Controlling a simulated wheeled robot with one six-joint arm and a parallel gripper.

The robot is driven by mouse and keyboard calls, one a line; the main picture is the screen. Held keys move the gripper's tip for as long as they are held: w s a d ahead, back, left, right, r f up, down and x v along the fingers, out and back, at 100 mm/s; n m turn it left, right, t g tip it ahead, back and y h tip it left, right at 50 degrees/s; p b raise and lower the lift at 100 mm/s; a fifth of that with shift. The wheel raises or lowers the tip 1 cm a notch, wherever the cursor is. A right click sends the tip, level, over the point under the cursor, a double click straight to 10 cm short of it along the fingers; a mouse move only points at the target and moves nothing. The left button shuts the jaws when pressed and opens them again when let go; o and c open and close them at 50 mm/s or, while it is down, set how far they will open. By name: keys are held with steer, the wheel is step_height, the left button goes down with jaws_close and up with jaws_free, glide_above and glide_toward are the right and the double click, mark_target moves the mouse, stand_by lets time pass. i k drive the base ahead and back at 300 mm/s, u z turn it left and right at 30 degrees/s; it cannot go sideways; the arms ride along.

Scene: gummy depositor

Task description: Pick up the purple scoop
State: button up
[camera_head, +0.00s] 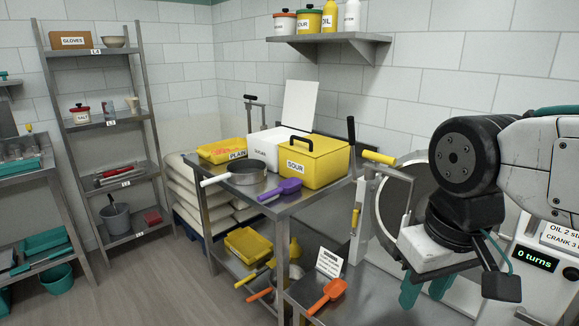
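The purple scoop (288,186) lies on the metal table (262,205), close to its front edge. It sits in front of the yellow SOUR box and to the right of a round metal pan, with its handle pointing left. My gripper (426,289) is at the lower right, well to the right of the scoop and apart from it. Its two teal fingers point down and look spread, with nothing seen between them. My wrist hides part of the fingers.
The pan (242,175), the yellow SOUR box (313,165), a white sugar box (263,142) and a yellow PLAIN tray (220,151) share the table. A post with a black lever (352,145) stands between scoop and gripper. An orange scoop (327,296) lies on the lower surface.

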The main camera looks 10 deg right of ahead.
mark_target(288, 186)
steer(key=u, duration=2)
steer(key=i, duration=2.3)
steer(key=z, duration=3)
